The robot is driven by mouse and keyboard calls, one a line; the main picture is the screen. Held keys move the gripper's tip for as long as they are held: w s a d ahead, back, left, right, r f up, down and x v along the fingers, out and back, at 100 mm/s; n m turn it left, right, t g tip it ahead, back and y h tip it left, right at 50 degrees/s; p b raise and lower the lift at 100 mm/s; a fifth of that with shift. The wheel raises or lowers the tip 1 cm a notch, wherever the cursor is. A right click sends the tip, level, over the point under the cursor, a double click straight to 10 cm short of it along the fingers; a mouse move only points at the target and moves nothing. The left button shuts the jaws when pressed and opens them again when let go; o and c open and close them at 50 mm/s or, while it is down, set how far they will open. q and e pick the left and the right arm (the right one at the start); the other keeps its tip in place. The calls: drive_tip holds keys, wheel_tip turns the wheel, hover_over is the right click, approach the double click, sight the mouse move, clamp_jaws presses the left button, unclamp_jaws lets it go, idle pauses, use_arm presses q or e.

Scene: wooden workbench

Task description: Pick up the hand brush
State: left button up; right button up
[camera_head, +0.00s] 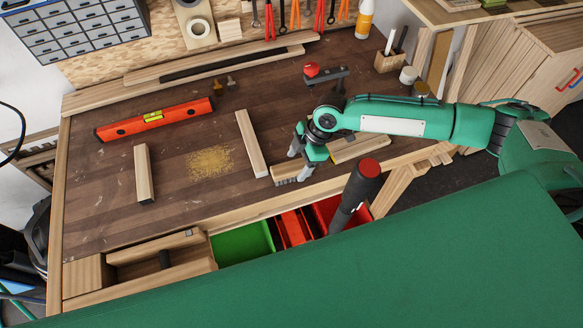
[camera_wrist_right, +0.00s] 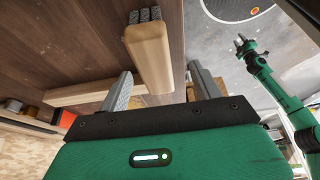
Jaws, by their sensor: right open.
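The hand brush (camera_head: 292,173) lies near the front edge of the workbench, with a pale wooden body. In the right wrist view the brush (camera_wrist_right: 150,58) shows grey bristles at its far end. My right gripper (camera_head: 304,160) is over the brush, pointing down. In the wrist view the fingers of this gripper (camera_wrist_right: 160,86) are open, one on each side of the brush's near end, with gaps showing. My left gripper (camera_wrist_right: 242,42) shows small at the upper right of the wrist view, over the floor; its opening is too small to judge.
A wood block (camera_head: 356,148) lies just right of my right gripper. Wood strips (camera_head: 251,143) and sawdust (camera_head: 210,162) lie to the left. A red level (camera_head: 154,118) lies farther back. Open drawers with a green bin (camera_head: 242,243) are along the front.

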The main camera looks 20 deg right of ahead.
sight(293, 166)
drive_tip(key=shift+a+f+p, duration=0.35)
drive_tip(key=shift+f+p, duration=0.05)
drive_tip(key=shift+p, duration=0.1)
drive_tip(key=p+x, duration=0.1)
drive_tip(key=x, duration=0.2)
drive_tip(key=shift+w+a+f+p, duration=0.1)
drive_tip(key=shift+w+a+p, duration=0.1)
drive_tip(key=shift+w+p, duration=0.15)
drive_tip(key=shift+s+a+f, duration=0.1)
drive_tip(key=shift+f, duration=0.4)
use_arm(q)
drive_tip(key=r, duration=0.3)
drive_tip(key=shift+w+a, duration=0.35)
drive_tip(key=shift+w+f, duration=0.15)
use_arm(e)
drive_tip(key=shift+f, duration=0.25)
drive_tip(key=c, duration=1.1)
use_arm(q)
drive_tip(key=shift+d, duration=0.1)
use_arm(e)
drive_tip(key=shift+r, duration=0.1)
